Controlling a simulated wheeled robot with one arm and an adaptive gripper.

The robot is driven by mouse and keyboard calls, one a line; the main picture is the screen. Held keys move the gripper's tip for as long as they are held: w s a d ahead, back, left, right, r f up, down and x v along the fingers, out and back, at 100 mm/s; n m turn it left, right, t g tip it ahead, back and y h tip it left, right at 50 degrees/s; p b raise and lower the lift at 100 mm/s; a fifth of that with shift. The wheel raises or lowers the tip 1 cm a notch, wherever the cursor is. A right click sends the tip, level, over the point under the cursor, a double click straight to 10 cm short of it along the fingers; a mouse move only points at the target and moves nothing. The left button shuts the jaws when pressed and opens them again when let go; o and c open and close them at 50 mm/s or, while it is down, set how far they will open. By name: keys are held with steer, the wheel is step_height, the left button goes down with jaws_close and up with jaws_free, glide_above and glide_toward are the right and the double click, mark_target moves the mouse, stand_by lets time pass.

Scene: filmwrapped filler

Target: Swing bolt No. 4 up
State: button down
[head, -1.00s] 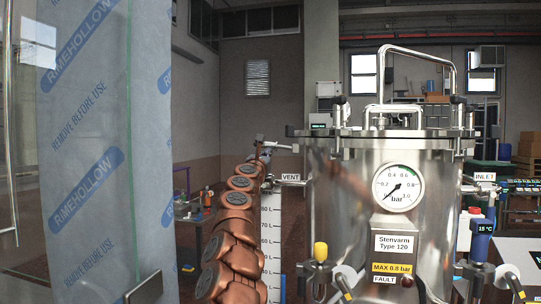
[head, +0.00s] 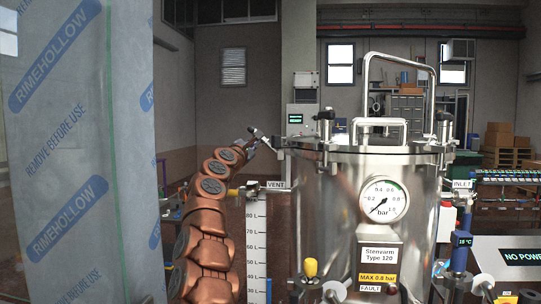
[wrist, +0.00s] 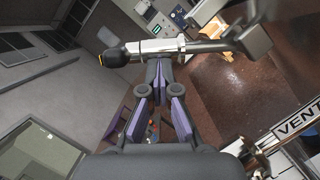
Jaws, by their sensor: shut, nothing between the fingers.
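The steel vessel (head: 340,215) stands right of centre in the head view, its lid closed. One swing bolt (head: 268,139) sticks out to the left from the lid rim, lying roughly level. In the wrist view this bolt (wrist: 160,47) shows as a metal rod with a black-ended crossbar, just beyond my fingertips. Two more bolts, left (head: 325,122) and right (head: 443,122), stand upright at the rim. No bolt number is legible. My gripper (wrist: 160,78) has purple-padded fingers, shut and empty, close to the level bolt; I cannot tell whether they touch. In the head view my gripper (head: 245,146) is small.
A film-wrapped panel (head: 75,150) fills the left side. The VENT label (head: 276,185) and its pipe sit below the level bolt. A tall lid handle (head: 398,56) rises above the vessel. The INLET fittings (head: 462,184) are at right.

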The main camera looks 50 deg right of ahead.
steer(key=s+d+r+m+g+p, duration=0.2)
steer(key=s+d+r+m+p, duration=0.1)
steer(key=m+p, duration=0.3)
steer(key=shift+s+r+m+y, duration=0.3)
steer(key=shift+s+r+y, duration=0.1)
steer(key=shift+s+r, duration=0.4)
steer(key=shift+a, duration=0.1)
stand_by(0.5)
steer(key=r+v, duration=0.1)
steer(key=v, duration=1)
steer(key=shift+a+f, duration=0.35)
steer(key=shift+f, duration=0.15)
stand_by(0.5)
steer(key=shift+s, duration=0.1)
